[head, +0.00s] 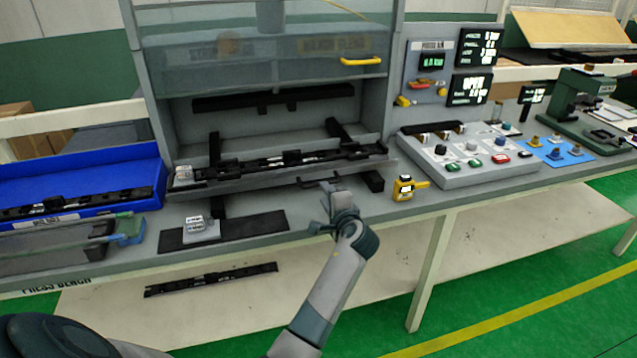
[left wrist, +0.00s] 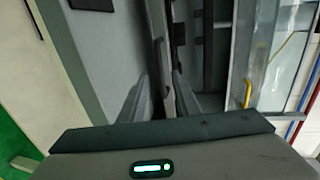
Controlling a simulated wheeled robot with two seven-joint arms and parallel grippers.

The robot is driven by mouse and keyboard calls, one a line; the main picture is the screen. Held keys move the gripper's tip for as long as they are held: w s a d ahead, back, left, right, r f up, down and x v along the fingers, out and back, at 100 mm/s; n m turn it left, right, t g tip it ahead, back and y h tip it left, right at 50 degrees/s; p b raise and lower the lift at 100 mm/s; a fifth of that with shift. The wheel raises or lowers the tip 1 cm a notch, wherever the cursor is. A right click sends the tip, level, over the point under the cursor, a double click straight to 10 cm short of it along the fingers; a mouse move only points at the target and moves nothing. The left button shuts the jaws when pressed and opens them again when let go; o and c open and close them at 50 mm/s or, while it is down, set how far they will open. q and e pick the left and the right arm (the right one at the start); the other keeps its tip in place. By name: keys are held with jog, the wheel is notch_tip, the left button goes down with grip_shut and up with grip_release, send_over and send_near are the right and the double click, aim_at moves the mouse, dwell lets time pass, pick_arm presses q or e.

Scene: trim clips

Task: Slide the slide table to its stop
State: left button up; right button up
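The slide table (head: 375,163) is a grey plate in the press opening, carrying a long black trim strip (head: 290,160) with clips. A black bar handle (head: 308,181) is on its front edge. My left gripper (head: 332,192) is just in front of the plate, close to the handle's right end. In the left wrist view its two fingers (left wrist: 161,100) stand apart, with the edge of the slide table (left wrist: 181,60) near the right finger. I cannot tell whether either finger touches the handle. My right gripper is not in view.
A raised clear guard with a yellow handle (head: 361,61) hangs above the opening. A yellow device (head: 404,188) stands right of my gripper, near the button panel (head: 470,158). A blue bin (head: 85,185) and a dark mat (head: 255,226) with a small block (head: 199,229) are left.

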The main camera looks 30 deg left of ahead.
pick_arm(q)
jog(key=p+x, duration=0.1)
jog(key=x, duration=0.7)
jog(key=shift+w, duration=0.15)
grip_shut()
